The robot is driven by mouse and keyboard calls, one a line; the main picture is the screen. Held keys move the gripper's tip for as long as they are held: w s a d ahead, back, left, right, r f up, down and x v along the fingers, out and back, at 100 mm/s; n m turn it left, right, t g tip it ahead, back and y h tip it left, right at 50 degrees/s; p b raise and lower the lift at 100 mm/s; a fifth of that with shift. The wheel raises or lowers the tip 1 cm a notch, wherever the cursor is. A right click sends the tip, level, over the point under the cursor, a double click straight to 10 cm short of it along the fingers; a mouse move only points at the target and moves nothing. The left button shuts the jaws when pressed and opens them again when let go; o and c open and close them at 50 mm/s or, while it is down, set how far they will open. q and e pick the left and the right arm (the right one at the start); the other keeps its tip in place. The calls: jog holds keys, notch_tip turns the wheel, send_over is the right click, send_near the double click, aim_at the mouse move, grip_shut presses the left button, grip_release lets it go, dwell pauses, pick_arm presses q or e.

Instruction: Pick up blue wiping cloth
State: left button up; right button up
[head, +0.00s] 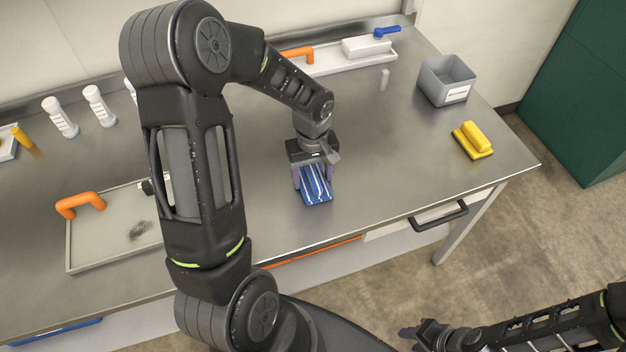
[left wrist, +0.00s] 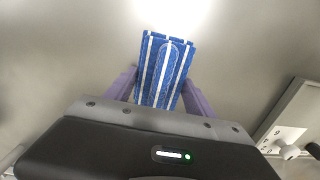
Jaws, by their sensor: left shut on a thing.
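The blue wiping cloth (head: 315,184) has white stripes and is at the middle of the steel table. My left gripper (head: 313,180) points down over it and is shut on it, with a finger at each side. In the left wrist view the cloth (left wrist: 165,72) sticks out between the purple fingers of the left gripper (left wrist: 162,88). I cannot tell whether the cloth touches the table. My right gripper (head: 428,336) is at the bottom right, away from the table; its finger opening is too unclear to judge.
A tray with orange handles (head: 85,248) lies at the left, partly behind my left arm. The table (head: 390,150) right of the cloth is clear.

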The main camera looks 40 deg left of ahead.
aim_at(312, 173)
pick_arm(q)
notch_tip(312, 173, up, 10)
jog(key=shift+r+b, duration=0.1)
jog(key=shift+b, duration=0.55)
dwell(0.4)
